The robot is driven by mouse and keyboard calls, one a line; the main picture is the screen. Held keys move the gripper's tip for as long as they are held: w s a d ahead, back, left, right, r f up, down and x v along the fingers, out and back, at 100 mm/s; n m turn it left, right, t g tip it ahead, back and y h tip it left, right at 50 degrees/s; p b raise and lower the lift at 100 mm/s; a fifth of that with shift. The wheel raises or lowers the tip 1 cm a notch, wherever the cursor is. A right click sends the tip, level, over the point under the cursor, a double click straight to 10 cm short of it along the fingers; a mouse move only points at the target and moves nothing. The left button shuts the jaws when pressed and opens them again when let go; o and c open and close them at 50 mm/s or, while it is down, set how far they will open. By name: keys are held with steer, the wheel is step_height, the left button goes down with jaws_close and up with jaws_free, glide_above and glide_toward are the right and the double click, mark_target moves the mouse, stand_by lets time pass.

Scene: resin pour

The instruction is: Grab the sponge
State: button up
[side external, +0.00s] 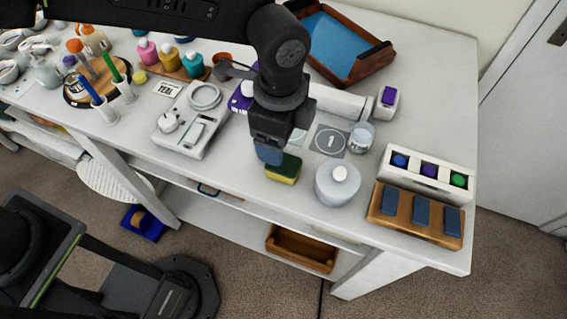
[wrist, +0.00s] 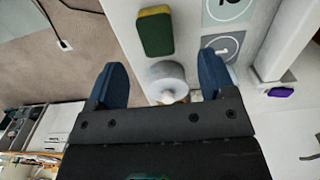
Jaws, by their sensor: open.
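The sponge (side external: 284,169), yellow and green, lies on the white table near its front edge. It also shows in the wrist view (wrist: 156,32), whole and uncovered, beyond my fingertips at the top. My gripper (side external: 270,154) has blue fingers and points down beside the sponge, just to its left in the side view. In the wrist view my gripper (wrist: 163,66) has its two fingers wide apart with nothing held. The sponge is not between them there. I cannot tell the exact height of the fingertips above the table.
A round white container with a knob (side external: 336,186) stands right of the sponge; in the wrist view it (wrist: 167,76) appears between the fingers. A clear jar (side external: 361,137), a grey numbered mat (side external: 328,141) and a scale (side external: 187,131) are close by. A wooden block with blue pieces (side external: 414,217) lies farther right.

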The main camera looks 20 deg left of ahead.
mark_target(283, 167)
step_height(283, 167, down, 3)
steer(key=shift+r, duration=0.1)
steer(key=f, duration=0.4)
steer(key=shift+s+d, duration=0.35)
steer(key=shift+f, duration=0.6)
steer(key=shift+c, duration=0.4)
steer(key=c, duration=0.9)
